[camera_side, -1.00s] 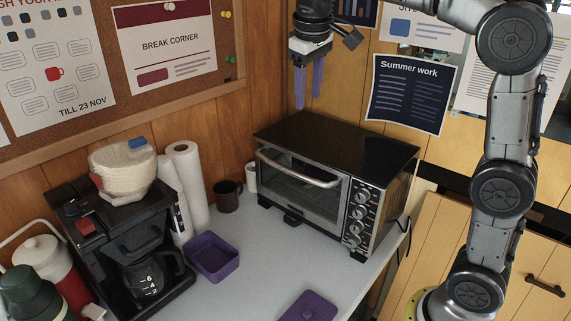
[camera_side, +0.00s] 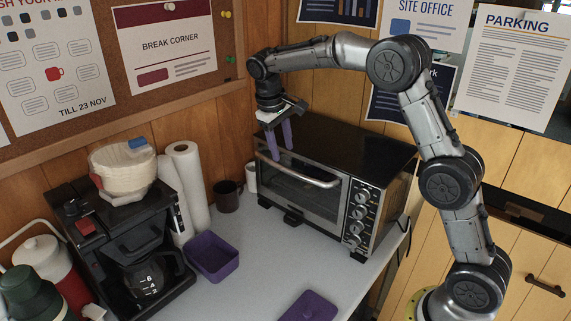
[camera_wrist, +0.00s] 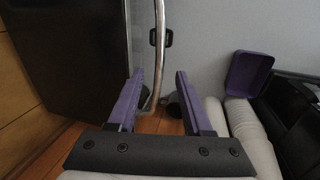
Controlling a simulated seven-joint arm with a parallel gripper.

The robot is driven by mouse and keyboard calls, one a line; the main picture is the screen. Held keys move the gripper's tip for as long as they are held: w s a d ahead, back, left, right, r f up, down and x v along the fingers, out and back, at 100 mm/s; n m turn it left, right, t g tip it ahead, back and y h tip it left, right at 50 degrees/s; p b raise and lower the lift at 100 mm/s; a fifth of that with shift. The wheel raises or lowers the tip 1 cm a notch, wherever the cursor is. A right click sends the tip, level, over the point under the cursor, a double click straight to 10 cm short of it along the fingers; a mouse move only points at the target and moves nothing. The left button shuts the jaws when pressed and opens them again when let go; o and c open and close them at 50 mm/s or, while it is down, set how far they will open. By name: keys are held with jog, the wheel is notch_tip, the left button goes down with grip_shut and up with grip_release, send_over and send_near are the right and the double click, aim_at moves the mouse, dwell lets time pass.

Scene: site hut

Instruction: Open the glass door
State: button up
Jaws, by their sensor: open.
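The glass door (camera_side: 300,194) is the front of a black and silver toaster oven (camera_side: 345,150), and it is shut. Its curved metal handle (camera_side: 318,181) runs along the top of the door. My gripper (camera_side: 282,153) points down above the left part of the handle, with its two purple fingers apart. In the wrist view, the handle (camera_wrist: 159,40) passes between the open fingers of my gripper (camera_wrist: 159,74). I cannot tell whether either finger touches it. The oven's dark top (camera_wrist: 70,50) lies to the left there, and the glass is not visible from above.
A purple tray (camera_side: 212,258), a coffee maker (camera_side: 125,245), paper rolls (camera_side: 187,185) and a dark mug (camera_side: 227,196) stand left of the oven. A purple lid-like piece (camera_side: 310,307) lies at the front. The counter (camera_side: 275,265) before the door is mostly clear.

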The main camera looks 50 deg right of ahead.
aim_at(287, 169)
jog(key=shift+x, duration=3.15)
grip_shut()
